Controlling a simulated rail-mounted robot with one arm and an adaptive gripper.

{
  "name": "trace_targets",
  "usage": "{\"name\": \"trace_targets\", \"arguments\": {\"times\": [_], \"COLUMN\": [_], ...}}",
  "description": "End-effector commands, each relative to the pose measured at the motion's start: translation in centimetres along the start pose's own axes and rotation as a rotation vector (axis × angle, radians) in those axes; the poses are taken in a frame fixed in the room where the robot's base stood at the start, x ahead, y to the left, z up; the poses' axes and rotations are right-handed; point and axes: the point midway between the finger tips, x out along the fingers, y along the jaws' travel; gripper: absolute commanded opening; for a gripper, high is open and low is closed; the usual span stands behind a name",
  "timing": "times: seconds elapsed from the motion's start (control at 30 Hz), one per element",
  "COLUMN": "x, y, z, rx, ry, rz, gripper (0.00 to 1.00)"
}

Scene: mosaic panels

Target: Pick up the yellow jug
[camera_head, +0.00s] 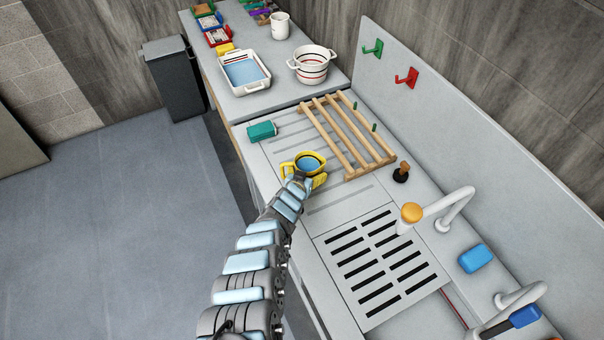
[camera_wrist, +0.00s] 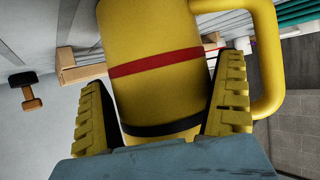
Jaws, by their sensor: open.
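The yellow jug (camera_head: 308,163) stands on the grey drainboard, left of the wooden rack, with a light blue inside. In the wrist view the jug (camera_wrist: 158,45) is large, with a red band, a dark band near its base and a handle on the right. My gripper (camera_wrist: 170,100) is open, its two yellow ridged fingers on either side of the jug's lower body. The right finger is close to the jug's side near the handle; I cannot tell whether either finger touches it. In the head view my gripper (camera_head: 312,182) is at the jug's near side and partly hides it.
A teal block (camera_head: 262,131) lies behind the jug to the left. The wooden rack (camera_head: 348,138) stands to the right, with a dark stopper-like item (camera_head: 402,172) beyond it. A slotted drain grate (camera_head: 385,262) lies nearer. A white tub (camera_head: 243,72) and striped pot (camera_head: 312,64) are at the back.

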Motion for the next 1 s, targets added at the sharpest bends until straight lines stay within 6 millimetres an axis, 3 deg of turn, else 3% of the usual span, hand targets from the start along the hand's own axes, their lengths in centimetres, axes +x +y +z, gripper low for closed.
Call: {"name": "trace_targets", "arguments": {"times": [0.13, 0.3, 0.33, 0.77, 1.0], "x": [0.0, 0.0, 0.0, -0.1, -0.7], "y": [0.0, 0.0, 0.0, 0.0, -0.2], "z": [0.0, 0.0, 0.0, -0.1, -1.6], "rx": [0.000, 0.000, 0.000, 0.000, -0.001], "ry": [0.000, 0.000, 0.000, 0.001, 0.003], "rz": [0.000, 0.000, 0.000, 0.000, -0.002], "gripper": [1.00, 0.51, 0.48, 0.46, 0.46]}}
